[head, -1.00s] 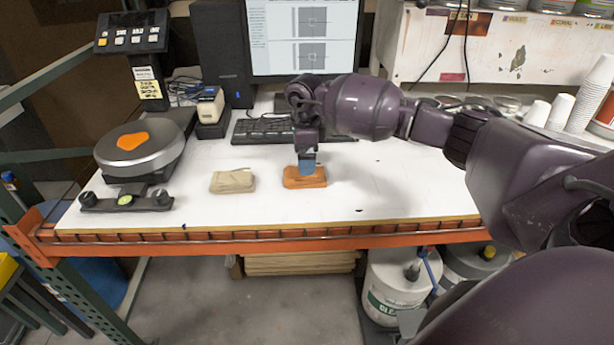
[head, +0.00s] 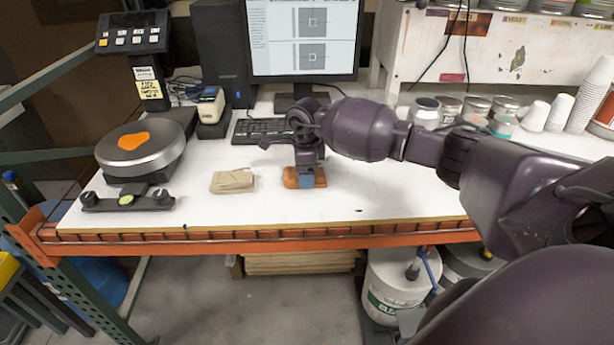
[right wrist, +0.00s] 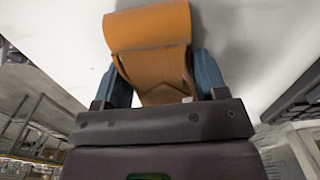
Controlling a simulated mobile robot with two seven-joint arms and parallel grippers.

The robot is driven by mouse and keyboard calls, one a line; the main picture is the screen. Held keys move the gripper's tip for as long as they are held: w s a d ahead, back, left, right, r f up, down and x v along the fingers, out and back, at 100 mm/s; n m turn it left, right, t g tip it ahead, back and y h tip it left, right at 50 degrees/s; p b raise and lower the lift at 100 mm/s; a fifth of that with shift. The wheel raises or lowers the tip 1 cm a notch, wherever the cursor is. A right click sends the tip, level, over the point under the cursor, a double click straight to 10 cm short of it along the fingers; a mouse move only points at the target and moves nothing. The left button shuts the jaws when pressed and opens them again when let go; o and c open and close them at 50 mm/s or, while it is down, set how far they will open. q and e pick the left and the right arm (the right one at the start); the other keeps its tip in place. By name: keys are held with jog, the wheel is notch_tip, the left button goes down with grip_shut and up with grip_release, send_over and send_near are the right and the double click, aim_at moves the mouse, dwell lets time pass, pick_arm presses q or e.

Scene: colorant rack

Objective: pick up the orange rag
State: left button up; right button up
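The orange rag (head: 290,178) lies on the white tabletop in front of the keyboard. My right gripper (head: 306,181) is down at the rag, and its blue fingertip covers the rag's middle in the head view. In the right wrist view the rag (right wrist: 150,30) sits between the two blue fingers of my right gripper (right wrist: 163,78), which stand wide apart, one on each side. Whether both fingers touch the cloth is hard to tell. My left gripper is not in view.
A beige folded cloth (head: 233,181) lies left of the rag. A round scale (head: 140,158) and a dark bar with knobs (head: 127,199) stand further left. The keyboard (head: 262,131) and monitor (head: 303,45) are behind. Cans (head: 477,106) and cups (head: 535,116) stand at the back right.

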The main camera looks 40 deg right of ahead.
jog(key=c, duration=0.3)
notch_tip(320, 180, up, 20)
dwell(0.5)
jog(key=shift+o, duration=1.1)
jog(key=shift+c, duration=0.7)
